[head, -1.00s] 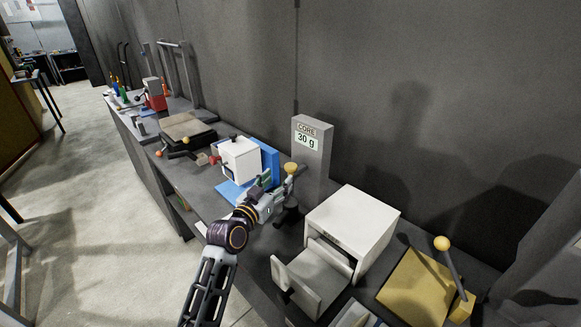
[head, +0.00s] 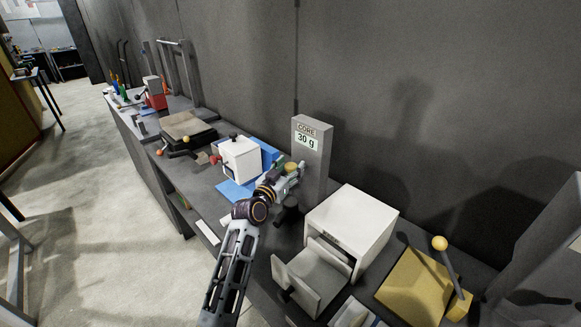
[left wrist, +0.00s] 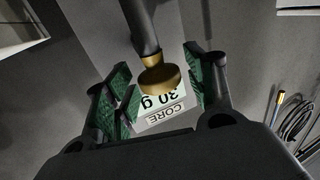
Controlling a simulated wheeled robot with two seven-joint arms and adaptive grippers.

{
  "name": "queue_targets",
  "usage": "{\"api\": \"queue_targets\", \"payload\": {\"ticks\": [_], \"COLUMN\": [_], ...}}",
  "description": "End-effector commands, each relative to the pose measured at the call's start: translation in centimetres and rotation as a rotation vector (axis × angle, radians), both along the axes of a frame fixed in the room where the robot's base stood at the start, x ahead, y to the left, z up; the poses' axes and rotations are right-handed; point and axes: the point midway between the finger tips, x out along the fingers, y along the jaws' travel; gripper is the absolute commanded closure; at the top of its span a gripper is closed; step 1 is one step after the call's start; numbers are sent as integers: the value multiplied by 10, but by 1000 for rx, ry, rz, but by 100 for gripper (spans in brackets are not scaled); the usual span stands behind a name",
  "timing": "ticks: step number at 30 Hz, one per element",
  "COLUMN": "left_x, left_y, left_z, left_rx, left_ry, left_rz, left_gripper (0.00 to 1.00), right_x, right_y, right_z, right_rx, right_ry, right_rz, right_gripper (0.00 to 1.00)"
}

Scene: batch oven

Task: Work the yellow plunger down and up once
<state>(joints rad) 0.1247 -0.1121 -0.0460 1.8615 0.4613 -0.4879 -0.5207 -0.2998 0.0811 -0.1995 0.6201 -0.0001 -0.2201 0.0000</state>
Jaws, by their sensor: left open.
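The yellow plunger knob (head: 291,167) stands in front of the grey CORE post (head: 313,150), whose display reads 30 g. My left gripper (head: 290,179) is at the knob and partly covers it and its shaft in the head view. In the left wrist view the knob (left wrist: 160,79) and its dark shaft lie between the spread green-padded fingers of my left gripper (left wrist: 160,88). The fingers are open, with a gap visible on the right side; contact on the left is unclear. My right gripper is not in view.
A white box (head: 352,222) with an open grey drawer (head: 312,277) stands right of my left arm. A white cube (head: 241,160) is to the left. A yellow-knobbed lever (head: 440,243) stands on a yellow block at right. The wall (head: 400,80) is close behind.

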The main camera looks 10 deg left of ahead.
Motion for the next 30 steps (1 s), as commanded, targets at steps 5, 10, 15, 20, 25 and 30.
{"api": "queue_targets", "payload": {"ticks": [5, 10, 15, 20, 25, 30], "left_x": [6, 6, 6, 6, 6, 6], "left_y": [-1, -2, -2, -2, -2, -2], "left_z": [1, 0, 0, 0, 0, 0], "left_rx": [0, 1, 1, 1, 1, 1], "left_ry": [-1, 0, 0, 0, 0, 0], "left_rz": [0, 0, 0, 0, 0, 0], "left_gripper": [45, 45, 49, 69, 91, 100], "right_x": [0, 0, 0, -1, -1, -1], "right_y": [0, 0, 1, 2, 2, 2], "right_z": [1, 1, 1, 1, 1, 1], "right_rx": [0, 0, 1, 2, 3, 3], "right_ry": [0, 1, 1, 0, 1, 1], "right_rz": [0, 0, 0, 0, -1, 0], "right_gripper": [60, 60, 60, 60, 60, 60]}}
